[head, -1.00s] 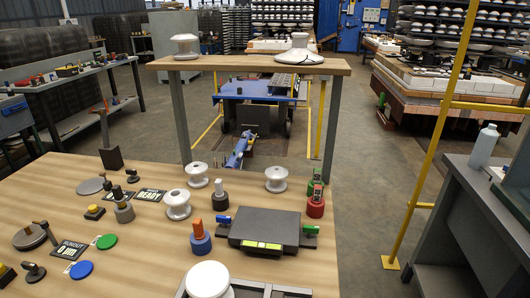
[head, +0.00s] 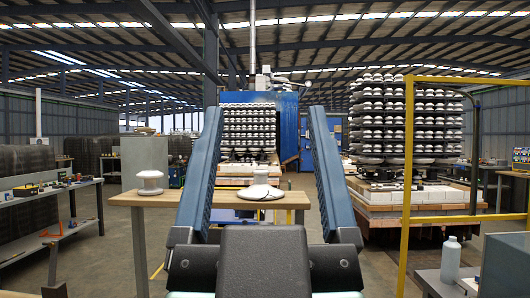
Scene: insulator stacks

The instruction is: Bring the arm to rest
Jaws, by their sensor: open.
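My gripper (head: 265,112) stands upright close in front of the camera in the head view. Its two long blue fingers are spread wide apart with nothing between them. The dark grey gripper body (head: 264,262) fills the bottom middle and hides part of the scene behind it. The rest of my arm is not clearly seen.
Behind the fingers is a wooden table (head: 168,199) with a white insulator (head: 150,181) and a flatter white piece (head: 261,192). Racks of insulators (head: 248,128) stand further back. A yellow frame (head: 408,170) and a bottle (head: 450,260) are at right.

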